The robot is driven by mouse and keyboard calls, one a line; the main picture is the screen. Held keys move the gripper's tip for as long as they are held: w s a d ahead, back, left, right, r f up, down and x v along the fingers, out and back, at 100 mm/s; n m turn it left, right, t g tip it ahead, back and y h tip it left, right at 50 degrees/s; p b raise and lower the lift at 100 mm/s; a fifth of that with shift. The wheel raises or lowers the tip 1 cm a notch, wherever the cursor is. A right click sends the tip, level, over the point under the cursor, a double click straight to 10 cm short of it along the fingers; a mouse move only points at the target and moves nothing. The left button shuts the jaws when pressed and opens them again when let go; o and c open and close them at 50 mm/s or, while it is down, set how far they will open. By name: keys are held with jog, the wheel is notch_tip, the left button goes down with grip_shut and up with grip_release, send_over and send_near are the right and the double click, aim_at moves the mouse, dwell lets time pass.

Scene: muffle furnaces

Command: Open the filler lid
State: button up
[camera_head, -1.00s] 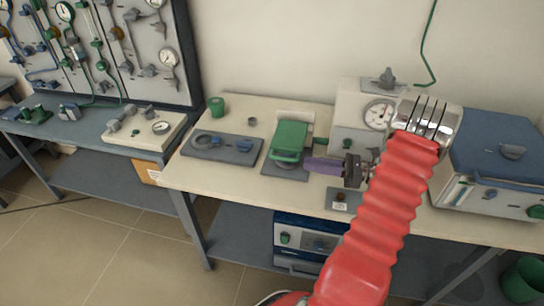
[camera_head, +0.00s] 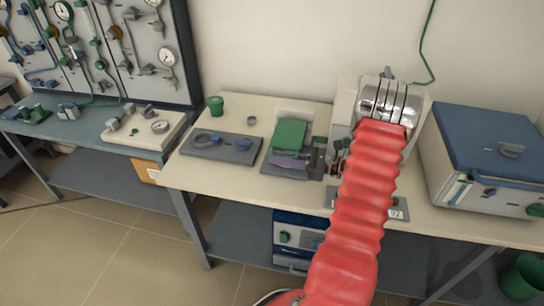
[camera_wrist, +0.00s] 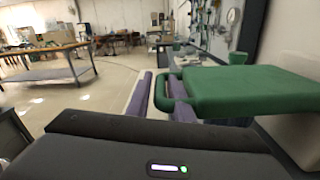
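The filler lid (camera_head: 289,132) is a green block with a loop handle on a grey base (camera_head: 270,172) on the bench, and it looks lowered. In the wrist view the lid (camera_wrist: 245,90) fills the right side, with its handle (camera_wrist: 160,92) facing left. My gripper (camera_head: 275,158) has purple fingers and is at the lid's front, covering the handle in the head view. In the wrist view its fingers (camera_wrist: 162,88) are apart, with the handle bar appearing between them. A gap shows, and contact cannot be made out.
A grey plate (camera_head: 222,148) and a green cup (camera_head: 215,105) lie left of the lid. A gauge unit, partly behind my arm, and a blue-topped box (camera_head: 490,140) stand to the right. The wall is close behind.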

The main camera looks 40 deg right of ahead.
jog(key=shift+x, duration=1.45)
jog(key=shift+c, duration=0.2)
grip_shut()
jog(key=shift+d, duration=0.1)
